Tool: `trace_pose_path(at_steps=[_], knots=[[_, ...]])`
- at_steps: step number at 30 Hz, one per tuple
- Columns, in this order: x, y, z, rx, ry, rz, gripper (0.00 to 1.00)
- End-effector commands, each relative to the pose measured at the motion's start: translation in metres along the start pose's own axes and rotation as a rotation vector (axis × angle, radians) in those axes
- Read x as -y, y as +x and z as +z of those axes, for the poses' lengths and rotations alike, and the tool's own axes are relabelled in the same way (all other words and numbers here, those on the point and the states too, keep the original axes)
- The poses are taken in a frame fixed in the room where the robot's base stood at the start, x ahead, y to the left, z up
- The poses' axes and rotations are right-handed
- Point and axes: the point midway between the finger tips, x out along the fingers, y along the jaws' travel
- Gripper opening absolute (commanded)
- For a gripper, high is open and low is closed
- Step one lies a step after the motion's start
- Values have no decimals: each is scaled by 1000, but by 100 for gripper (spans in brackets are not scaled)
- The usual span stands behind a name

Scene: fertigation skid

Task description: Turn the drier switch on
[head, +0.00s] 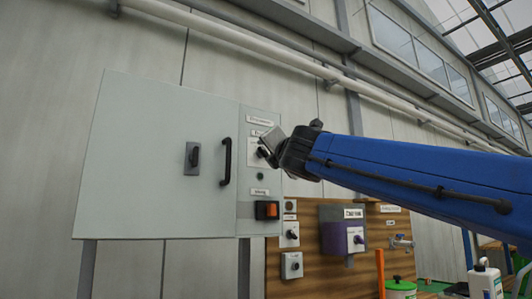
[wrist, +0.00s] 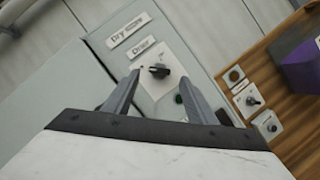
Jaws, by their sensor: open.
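The drier switch (wrist: 159,71) is a black rotary knob on a white plate, beside a label (wrist: 141,47) that appears to read "Drier". My gripper (wrist: 160,79) is open, with its two fingers on either side of the knob in the picture. I cannot tell whether the fingertips touch it or how far short they are. In the head view, my gripper (head: 268,147) is in front of the narrow control panel (head: 259,214) and partly hides the switch plate. Nothing is held.
A grey cabinet door (head: 150,150) with a black handle (head: 225,162) is just left. A wooden board (head: 322,275) at right carries smaller switches and a purple-grey box (head: 337,230).

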Motion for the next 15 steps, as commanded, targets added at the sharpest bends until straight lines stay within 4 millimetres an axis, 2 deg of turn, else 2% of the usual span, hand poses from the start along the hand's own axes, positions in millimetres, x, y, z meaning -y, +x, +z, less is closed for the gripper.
trace_pose_path(at_steps=[6,15], knots=[[0,32,0,1,1,0,52],[0,55,0,1,1,0,52]])
